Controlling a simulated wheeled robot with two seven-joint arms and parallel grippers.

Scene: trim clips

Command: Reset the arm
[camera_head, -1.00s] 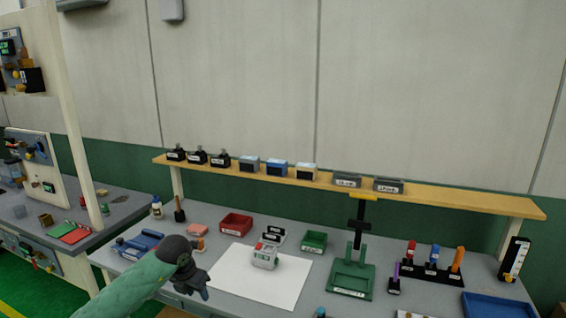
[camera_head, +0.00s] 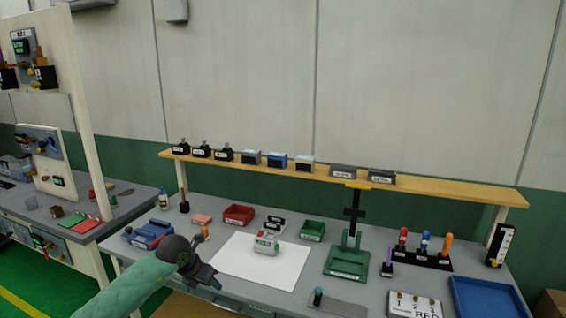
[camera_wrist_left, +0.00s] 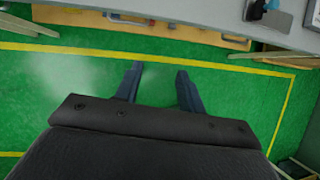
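My left gripper (camera_head: 214,281) is at the front edge of the workbench in the head view, left of the white sheet. In the left wrist view its two dark fingers (camera_wrist_left: 159,88) stand apart with nothing between them, above the green floor (camera_wrist_left: 70,75). My left arm (camera_head: 135,288), in a green sleeve, comes in from the lower left. My right gripper is not in view.
A white-and-grey device (camera_head: 265,243) stands on the white sheet (camera_head: 290,264). A red bin (camera_head: 239,215), a green bin (camera_head: 312,231) and a green stand (camera_head: 347,262) are on the bench. A blue tray (camera_head: 487,301) lies at right. A wooden shelf (camera_head: 440,190) runs behind.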

